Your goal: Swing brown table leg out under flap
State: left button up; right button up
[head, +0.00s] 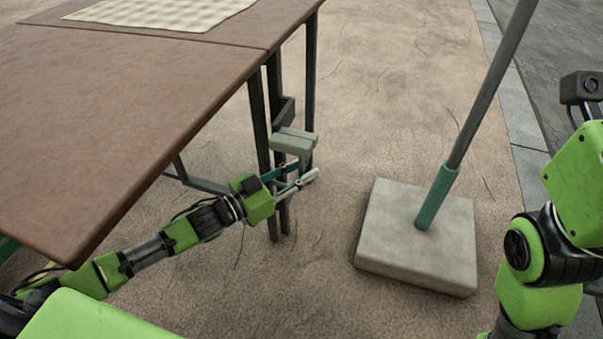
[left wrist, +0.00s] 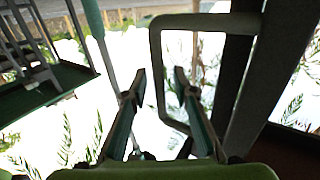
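The brown table (head: 190,28) has a seam across its top, and the near brown panel (head: 110,105) looks like the flap. Dark, nearly black legs (head: 258,125) stand under its right edge near the seam; I cannot tell which one swings. My left gripper (head: 302,181) is low beside these legs, fingers apart. In the left wrist view the two fingers (left wrist: 158,95) are spread, with a grey-green rectangular frame (left wrist: 205,21) beyond them and dark leg bars (left wrist: 240,75) to the right. Nothing is clearly held. My right gripper is out of view.
A pale grey block (head: 293,142) shows just above the left gripper; its attachment is unclear. A square stone base (head: 400,255) with a slanting pole (head: 490,90) stands to the right. A checked cloth (head: 160,10) lies on the tabletop. Bare ground (head: 390,120) lies between table and base.

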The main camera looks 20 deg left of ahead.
pick_arm(q)
grip_shut()
